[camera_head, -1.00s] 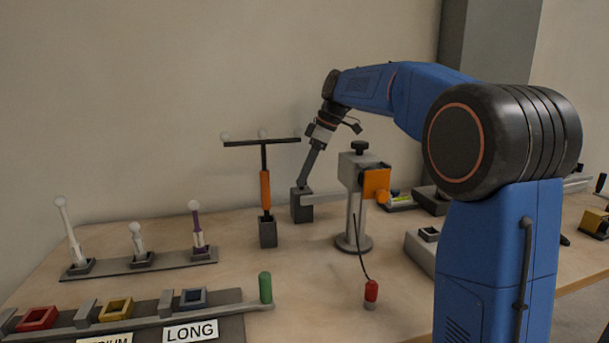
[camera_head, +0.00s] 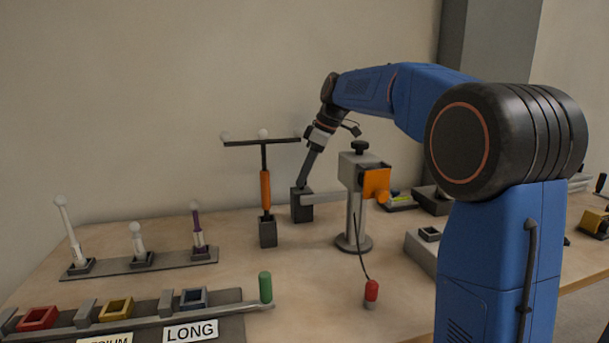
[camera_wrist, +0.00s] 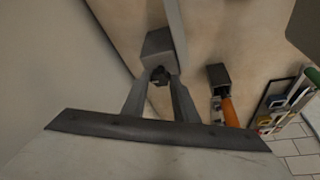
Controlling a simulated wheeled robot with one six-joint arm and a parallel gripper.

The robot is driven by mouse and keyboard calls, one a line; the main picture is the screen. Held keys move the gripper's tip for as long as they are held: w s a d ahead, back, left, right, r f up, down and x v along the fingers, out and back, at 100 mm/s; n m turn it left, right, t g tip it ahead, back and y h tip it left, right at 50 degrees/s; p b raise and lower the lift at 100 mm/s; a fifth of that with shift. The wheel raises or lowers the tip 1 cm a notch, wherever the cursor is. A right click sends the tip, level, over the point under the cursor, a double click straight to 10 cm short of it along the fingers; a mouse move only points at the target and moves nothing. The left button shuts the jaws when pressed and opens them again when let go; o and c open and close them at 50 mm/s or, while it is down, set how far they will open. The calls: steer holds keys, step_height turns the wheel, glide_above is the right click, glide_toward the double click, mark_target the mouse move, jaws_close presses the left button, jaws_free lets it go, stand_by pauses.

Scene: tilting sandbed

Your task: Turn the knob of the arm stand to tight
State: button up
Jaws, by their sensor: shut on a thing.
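The arm stand (camera_head: 353,220) is a grey post on a round base, with a grey head, an orange plate and a black knob (camera_head: 360,147) on top. My gripper (camera_head: 301,186) is at the top of this block, apart from the black knob. In the wrist view my gripper (camera_wrist: 160,82) is shut on a small dark peg (camera_wrist: 160,75) at the block (camera_wrist: 159,48), with the bar leading away. The knob is not visible in the wrist view.
A T-shaped stand with an orange handle (camera_head: 265,190) stands close left of the block. Left are a rack of white-tipped posts (camera_head: 140,262) and a green cylinder (camera_head: 265,287).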

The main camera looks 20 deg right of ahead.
steer(key=m, duration=0.1)
steer(key=m+t, duration=0.1)
steer(key=m, duration=0.1)
steer(key=shift+s+a+m+h, duration=0.15)
steer(key=shift+m+h, duration=0.15)
steer(key=shift+h, duration=0.1)
steer(key=shift+m+t+h, duration=0.5)
steer(key=shift+m, duration=1)
steer(key=o, duration=1)
steer(key=shift+s+r, duration=0.1)
steer(key=v, duration=1.7)
steer(key=shift+a+r, duration=0.1)
steer(key=shift+a, duration=0.1)
steer(key=shift+o, duration=0.3)
